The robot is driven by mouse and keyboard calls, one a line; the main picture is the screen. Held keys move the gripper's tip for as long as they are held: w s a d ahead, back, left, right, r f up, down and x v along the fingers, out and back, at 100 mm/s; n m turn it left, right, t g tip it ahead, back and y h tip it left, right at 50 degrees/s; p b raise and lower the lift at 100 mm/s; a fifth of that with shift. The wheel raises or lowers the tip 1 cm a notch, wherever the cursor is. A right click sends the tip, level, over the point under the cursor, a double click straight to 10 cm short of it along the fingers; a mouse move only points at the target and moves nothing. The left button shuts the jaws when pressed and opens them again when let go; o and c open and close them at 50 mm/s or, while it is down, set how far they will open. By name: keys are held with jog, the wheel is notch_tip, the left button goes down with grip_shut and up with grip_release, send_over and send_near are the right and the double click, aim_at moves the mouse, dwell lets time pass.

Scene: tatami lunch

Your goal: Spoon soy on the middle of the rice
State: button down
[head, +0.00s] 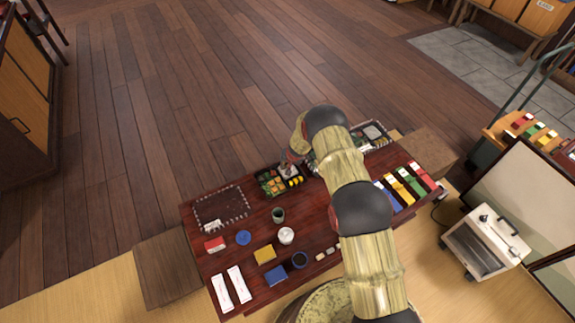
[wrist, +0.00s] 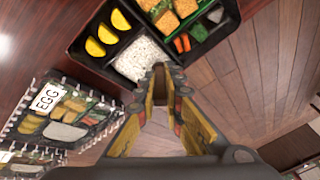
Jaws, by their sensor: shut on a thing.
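The open black lunch box (head: 266,193) stands near the table's far edge. In the wrist view (wrist: 90,55), its white rice (wrist: 143,57) fills a compartment beside yellow slices. My gripper (wrist: 160,78) is at the rice's near edge, its fingers closed around a small brown thing, probably the spoon's handle. The spoon's bowl is hidden, and I cannot tell whether it holds soy. In the head view my gripper (head: 291,157) is over the box, partly covered by my arm.
On the table (head: 212,264) stand a green cup (head: 278,214), a white cup (head: 286,235), blue and yellow blocks, and white packets. Coloured strips (head: 404,186) lie right of my arm.

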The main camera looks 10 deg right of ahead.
jog(key=shift+s+a, duration=0.25)
jog(key=shift+a, duration=0.2)
jog(key=shift+b, duration=0.45)
jog(key=shift+s+d, duration=0.15)
jog(key=shift+s, duration=0.2)
dwell(0.4)
jog(key=shift+d, duration=0.1)
jog(key=shift+w+d+r, duration=0.1)
jog(key=shift+w+d, duration=0.1)
jog(key=shift+d, duration=0.3)
jog(key=shift+w+d, duration=0.2)
jog(key=shift+d, duration=0.25)
jog(key=shift+d, duration=0.1)
jog(key=shift+w+d, duration=0.3)
jog(key=shift+d, duration=0.65)
jog(key=shift+d, duration=0.1)
jog(key=shift+w+d, duration=0.2)
jog(key=shift+d, duration=0.25)
jog(key=shift+w+d, duration=0.2)
jog(key=shift+d, duration=0.25)
